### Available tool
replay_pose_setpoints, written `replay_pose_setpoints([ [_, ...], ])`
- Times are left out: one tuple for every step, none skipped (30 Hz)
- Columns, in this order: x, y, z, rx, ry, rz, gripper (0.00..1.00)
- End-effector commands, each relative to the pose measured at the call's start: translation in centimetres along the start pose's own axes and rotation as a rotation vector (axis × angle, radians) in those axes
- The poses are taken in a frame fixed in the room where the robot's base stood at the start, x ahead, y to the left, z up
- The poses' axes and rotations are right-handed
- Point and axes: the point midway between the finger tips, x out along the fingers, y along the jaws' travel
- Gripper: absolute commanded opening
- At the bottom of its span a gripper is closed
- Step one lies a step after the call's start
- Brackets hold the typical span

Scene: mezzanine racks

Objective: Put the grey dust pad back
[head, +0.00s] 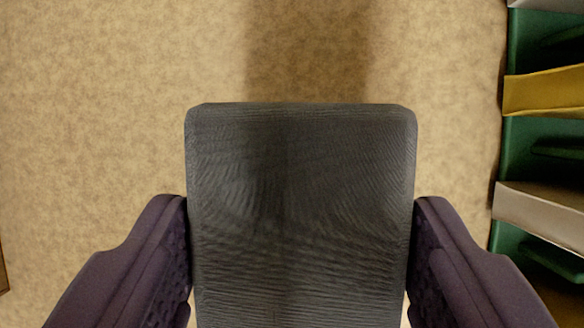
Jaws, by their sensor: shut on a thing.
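The grey dust pad (300,200) is a dark grey, finely ribbed block with rounded corners. It fills the lower middle of the head view. My gripper (301,235) has one dark purple finger on each side of the pad, and both fingers press against its side edges. The gripper is shut on the pad. The pad's near end runs out of the bottom of the picture. No place marked for the pad can be made out in this view.
A green rack (511,150) stands along the right edge, with a yellow shelf lip (545,91) and a pale grey shelf lip (540,209). A brown edge shows at the far lower left. The mottled tan floor (110,100) is clear ahead and to the left.

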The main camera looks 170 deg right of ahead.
Motion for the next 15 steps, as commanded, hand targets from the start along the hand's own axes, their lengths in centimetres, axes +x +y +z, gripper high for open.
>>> replay_pose_setpoints([
  [0.6, 0.0, 0.3, 0.001, 0.0, 0.0, 0.35],
  [1.0, 0.0, 0.4, 0.001, -0.001, 0.0, 0.35],
  [1.6, 0.0, 0.7, 0.0, -0.001, 0.0, 0.35],
  [2.2, 0.0, 1.0, 0.001, -0.001, 0.0, 0.35],
  [2.7, 0.0, 1.2, 0.002, -0.001, 0.0, 0.35],
  [3.5, 0.0, 1.5, 0.001, -0.001, 0.0, 0.35],
  [3.9, 0.0, 1.7, 0.001, -0.001, -0.001, 0.35],
  [4.3, 0.0, 1.8, 0.002, -0.001, -0.001, 0.35],
  [4.5, 0.0, 1.9, 0.002, 0.0, 0.0, 0.35],
  [4.5, 0.0, 1.9, 0.001, 0.001, 0.001, 0.35],
  [4.5, 0.0, 1.9, 0.0, 0.001, 0.001, 0.35],
  [4.4, 0.0, 1.8, 0.0, 0.001, 0.001, 0.35],
  [4.4, 0.0, 1.8, 0.0, 0.001, 0.001, 0.35],
  [4.4, 0.0, 1.8, 0.0, 0.001, 0.001, 0.35],
  [4.3, 0.0, 1.8, 0.0, 0.001, 0.001, 0.35],
])
